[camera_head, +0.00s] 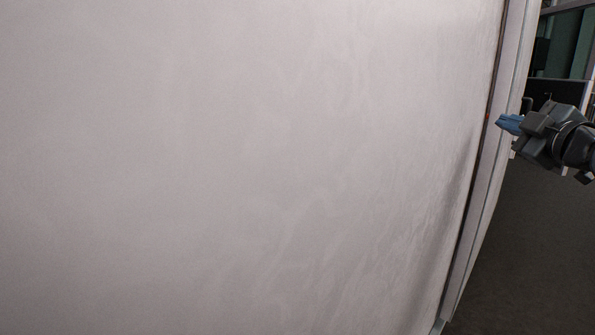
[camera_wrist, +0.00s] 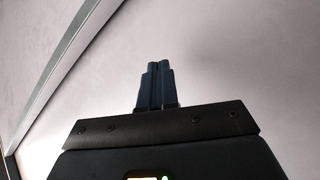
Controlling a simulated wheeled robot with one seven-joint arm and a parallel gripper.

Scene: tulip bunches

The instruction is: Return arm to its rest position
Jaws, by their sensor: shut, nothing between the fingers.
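My gripper (camera_head: 500,122) shows at the right edge of the head view, its blue fingers pointing left in front of the edge of a pale panel. In the wrist view my gripper (camera_wrist: 158,66) has its two dark blue fingers together, with nothing between them. No tulips show in either view.
A large pale wall or panel (camera_head: 240,160) fills most of the head view and the background of the wrist view. A lighter frame strip (camera_head: 490,150) runs down its right edge. Dark floor (camera_head: 535,250) lies open at the lower right. Dark furniture (camera_head: 560,92) stands behind my arm.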

